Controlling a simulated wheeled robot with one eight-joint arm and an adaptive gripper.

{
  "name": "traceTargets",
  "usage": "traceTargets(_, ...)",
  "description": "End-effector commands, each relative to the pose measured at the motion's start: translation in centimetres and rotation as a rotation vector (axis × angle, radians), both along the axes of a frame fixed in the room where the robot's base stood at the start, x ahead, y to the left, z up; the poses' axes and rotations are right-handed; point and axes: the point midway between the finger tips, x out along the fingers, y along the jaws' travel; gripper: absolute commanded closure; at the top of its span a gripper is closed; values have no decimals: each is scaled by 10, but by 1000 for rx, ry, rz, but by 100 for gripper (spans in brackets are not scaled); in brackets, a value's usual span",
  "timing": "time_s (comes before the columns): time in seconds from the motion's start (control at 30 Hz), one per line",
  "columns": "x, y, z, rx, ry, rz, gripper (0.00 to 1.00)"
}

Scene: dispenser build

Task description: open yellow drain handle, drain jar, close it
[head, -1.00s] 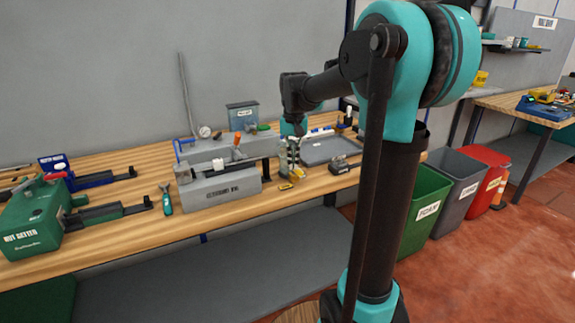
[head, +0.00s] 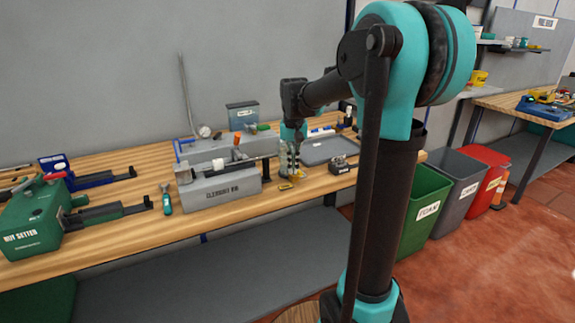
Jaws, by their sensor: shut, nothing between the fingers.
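A small clear jar-like fixture (head: 289,160) stands on the wooden bench, right of the grey block fixture. Small yellow parts (head: 285,187) lie low at its front; one may be the drain handle, but its position is too small to tell. My gripper (head: 291,149) points down at the top of the jar fixture, partly overlapping it in the view. It is shut with nothing held. Contact with the jar, and any liquid inside it, cannot be made out.
The grey block fixture (head: 220,187) stands close on the left. A dark grey tray (head: 326,151) and a small dark device (head: 340,164) are on the right. A green-handled tool (head: 166,200) and the green nut setter (head: 33,220) are farther left. Bins stand past the bench end.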

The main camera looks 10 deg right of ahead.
Motion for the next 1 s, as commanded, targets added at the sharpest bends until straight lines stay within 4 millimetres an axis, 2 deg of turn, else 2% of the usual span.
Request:
traceTargets(0.53, 0, 0, -24, 0, 0, 0, 100)
traceTargets(1.0, 4, -7, -27, 0, 0, -1, 100)
